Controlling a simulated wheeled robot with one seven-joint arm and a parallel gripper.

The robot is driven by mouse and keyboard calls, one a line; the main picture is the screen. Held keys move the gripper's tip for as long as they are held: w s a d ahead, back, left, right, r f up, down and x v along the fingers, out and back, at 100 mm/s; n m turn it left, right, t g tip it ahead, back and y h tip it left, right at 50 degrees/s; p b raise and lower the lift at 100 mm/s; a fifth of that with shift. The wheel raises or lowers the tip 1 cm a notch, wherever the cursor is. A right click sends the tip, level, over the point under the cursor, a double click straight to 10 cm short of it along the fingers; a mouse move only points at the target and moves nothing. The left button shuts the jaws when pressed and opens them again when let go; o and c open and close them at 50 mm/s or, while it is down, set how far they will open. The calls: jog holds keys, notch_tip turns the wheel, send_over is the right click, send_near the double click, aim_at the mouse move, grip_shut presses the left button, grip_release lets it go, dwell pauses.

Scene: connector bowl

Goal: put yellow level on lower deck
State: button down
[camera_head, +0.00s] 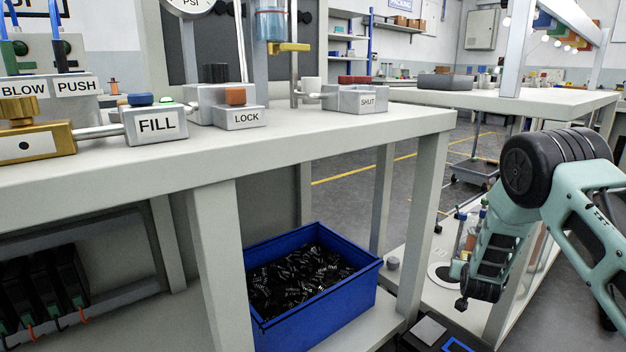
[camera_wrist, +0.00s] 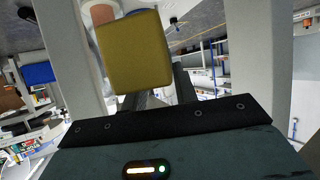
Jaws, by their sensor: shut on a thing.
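The yellow level shows in the wrist view as a dull yellow block (camera_wrist: 138,52) with rounded corners. My gripper (camera_wrist: 158,92) is shut on it, and the block covers much of the fingers. In the head view my arm reaches down at the right, and neither the fingers nor the yellow block can be made out. No surface is marked as the lower deck. A low pale shelf (camera_head: 405,262) lies under the right-hand table, and a small wheeled cart (camera_head: 475,172) stands behind; I cannot tell which is the deck.
A workbench (camera_head: 330,128) with labelled fixtures fills the left. Under it a blue bin (camera_head: 318,308) holds many dark parts. A pale table (camera_head: 480,98) stands at the right, its legs near my arm. The grey floor (camera_head: 345,205) between is open.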

jog(key=s+a+r+n+y+p, duration=0.2)
jog(key=s+a+r+p, duration=0.2)
jog(key=r+p, duration=1.05)
jog(key=s+a+r+n+t+y+p, duration=0.15)
jog(key=s+a+r+p, duration=0.25)
jog(key=r+p, duration=1.05)
jog(key=s+a+r+n+y+p, duration=0.15)
jog(key=s+a+r+p, duration=0.45)
jog(key=r, duration=1.5)
jog(key=s+d+f+p, duration=0.2)
jog(key=s+f, duration=0.2)
jog(key=f, duration=0.8)
jog(key=v, duration=0.5)
jog(key=shift+s+d+f, duration=0.2)
jog(key=shift+d+f, duration=0.05)
jog(key=shift+f, duration=0.15)
